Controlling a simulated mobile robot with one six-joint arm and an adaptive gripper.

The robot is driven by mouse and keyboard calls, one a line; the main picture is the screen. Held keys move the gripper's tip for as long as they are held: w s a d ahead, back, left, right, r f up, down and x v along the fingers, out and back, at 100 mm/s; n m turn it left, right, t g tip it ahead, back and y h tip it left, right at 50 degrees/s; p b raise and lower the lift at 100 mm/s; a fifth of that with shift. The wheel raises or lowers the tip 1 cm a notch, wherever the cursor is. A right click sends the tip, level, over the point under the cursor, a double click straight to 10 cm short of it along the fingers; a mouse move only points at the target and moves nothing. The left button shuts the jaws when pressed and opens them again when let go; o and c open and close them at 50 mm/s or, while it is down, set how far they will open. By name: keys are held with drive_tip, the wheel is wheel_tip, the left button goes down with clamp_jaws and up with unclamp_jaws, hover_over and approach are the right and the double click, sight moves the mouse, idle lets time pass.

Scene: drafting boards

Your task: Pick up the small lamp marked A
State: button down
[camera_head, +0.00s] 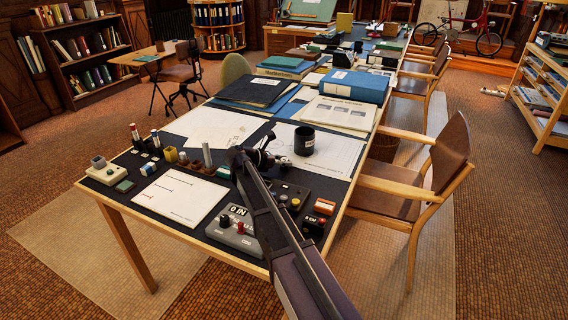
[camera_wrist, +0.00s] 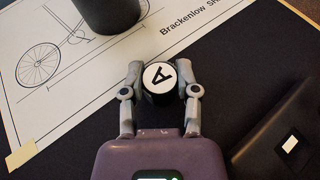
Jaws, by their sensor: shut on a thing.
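The small lamp marked A (camera_wrist: 160,77) shows in the wrist view as a short dark cylinder with a white round top bearing a black letter A. My gripper (camera_wrist: 162,84) has one finger on each side of it and is shut on it. Black desk surface shows around it, and a drawing sheet lies just beyond. In the head view my gripper (camera_head: 262,156) is over the near part of the long desk, and my arm and gripper largely hide the lamp there.
A black cup (camera_head: 304,141) stands on the bicycle drawing (camera_head: 338,150) close by. A grey control box (camera_head: 236,231) and a dark panel with knobs (camera_head: 288,194) sit nearer the front edge. Blue binders (camera_head: 354,86) lie farther back. A wooden chair (camera_head: 420,185) stands at the right.

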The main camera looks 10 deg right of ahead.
sight(284, 159)
drive_tip(key=shift+r, duration=0.15)
wheel_tip(284, 159, up, 10)
drive_tip(key=p, duration=1)
idle(0.7)
